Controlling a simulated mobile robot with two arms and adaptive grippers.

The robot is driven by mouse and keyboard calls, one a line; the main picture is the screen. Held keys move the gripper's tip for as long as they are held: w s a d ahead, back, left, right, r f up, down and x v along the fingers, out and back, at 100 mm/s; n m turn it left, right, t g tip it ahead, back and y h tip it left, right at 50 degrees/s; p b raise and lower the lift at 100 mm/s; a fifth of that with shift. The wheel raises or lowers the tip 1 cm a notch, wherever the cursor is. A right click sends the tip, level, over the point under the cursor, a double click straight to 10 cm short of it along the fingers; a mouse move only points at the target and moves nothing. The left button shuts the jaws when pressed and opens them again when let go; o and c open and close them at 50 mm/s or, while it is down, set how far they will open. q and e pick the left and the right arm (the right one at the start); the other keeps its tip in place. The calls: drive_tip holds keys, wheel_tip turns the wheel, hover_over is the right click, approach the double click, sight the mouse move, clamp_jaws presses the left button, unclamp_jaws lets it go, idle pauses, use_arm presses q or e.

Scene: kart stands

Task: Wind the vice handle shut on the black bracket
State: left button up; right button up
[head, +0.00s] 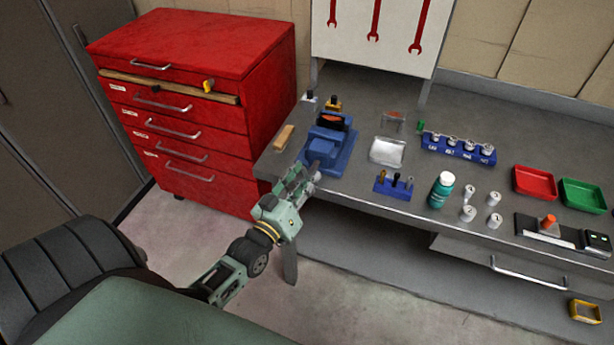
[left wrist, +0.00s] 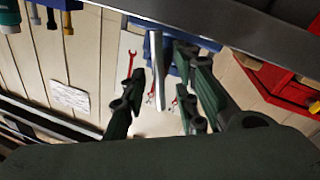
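The blue vice (head: 328,148) stands at the left front of the grey bench. A dark part with a reddish patch (head: 333,121) sits at its jaws; I cannot tell for sure that it is the black bracket. My left gripper (head: 303,180) is at the front of the vice, by its handle end. In the left wrist view the fingers (left wrist: 160,98) are spread apart. A pale grey bar (left wrist: 157,62), likely the vice handle, shows between them, with no clear contact. The vice's blue body (left wrist: 176,42) is behind. My right gripper is out of view.
A wooden block (head: 284,137) lies left of the vice, near the red drawer cabinet (head: 190,75). To the right are a blue tool holder (head: 394,187), a silver tray (head: 387,152), a green bottle (head: 440,188) and several small cans.

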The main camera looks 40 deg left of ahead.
use_arm(q)
drive_tip(key=s, duration=1.1)
drive_tip(key=shift+d+f, duration=0.2)
drive_tip(key=shift+f, duration=0.15)
